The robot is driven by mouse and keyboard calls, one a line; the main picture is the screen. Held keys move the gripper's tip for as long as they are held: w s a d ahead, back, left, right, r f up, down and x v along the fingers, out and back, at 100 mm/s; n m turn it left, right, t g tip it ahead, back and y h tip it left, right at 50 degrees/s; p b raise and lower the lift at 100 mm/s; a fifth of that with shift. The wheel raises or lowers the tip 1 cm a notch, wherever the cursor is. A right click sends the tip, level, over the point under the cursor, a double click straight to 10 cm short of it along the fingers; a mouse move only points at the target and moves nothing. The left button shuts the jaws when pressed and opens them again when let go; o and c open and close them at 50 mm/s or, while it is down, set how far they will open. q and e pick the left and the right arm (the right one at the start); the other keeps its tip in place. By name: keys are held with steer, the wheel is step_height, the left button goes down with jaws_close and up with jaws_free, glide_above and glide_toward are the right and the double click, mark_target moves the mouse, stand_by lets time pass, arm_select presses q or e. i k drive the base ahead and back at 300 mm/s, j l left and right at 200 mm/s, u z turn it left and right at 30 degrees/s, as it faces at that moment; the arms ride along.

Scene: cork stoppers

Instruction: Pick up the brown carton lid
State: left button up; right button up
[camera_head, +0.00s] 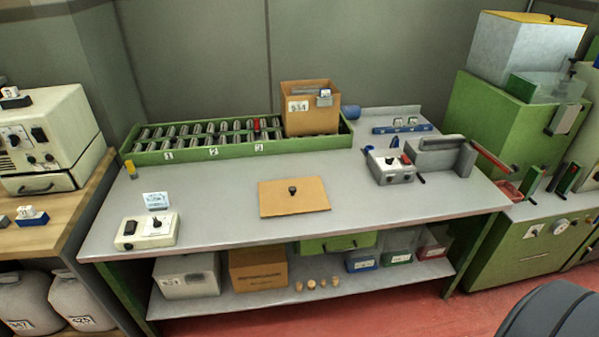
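The brown carton lid (278,199) lies flat on the grey tabletop, near the middle of the bench. It is a tan rectangle with a small dark knob (292,190) standing up at its centre. Nothing covers it. A brown open carton (311,118) labelled 934 stands behind it, on the right end of the green roller conveyor. Neither of my grippers shows in the head view.
The green roller conveyor (180,154) runs along the back. A white control box (147,231) sits front left, and a grey device (391,166) with a clamp (440,157) stands right. The tabletop around the lid is clear. Several corks (311,284) stand on the lower shelf.

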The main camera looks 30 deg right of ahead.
mark_target(277, 197)
steer(key=k+l, duration=0.1)
steer(key=l, duration=0.95)
steer(key=k+l, duration=0.15)
steer(key=l, duration=0.35)
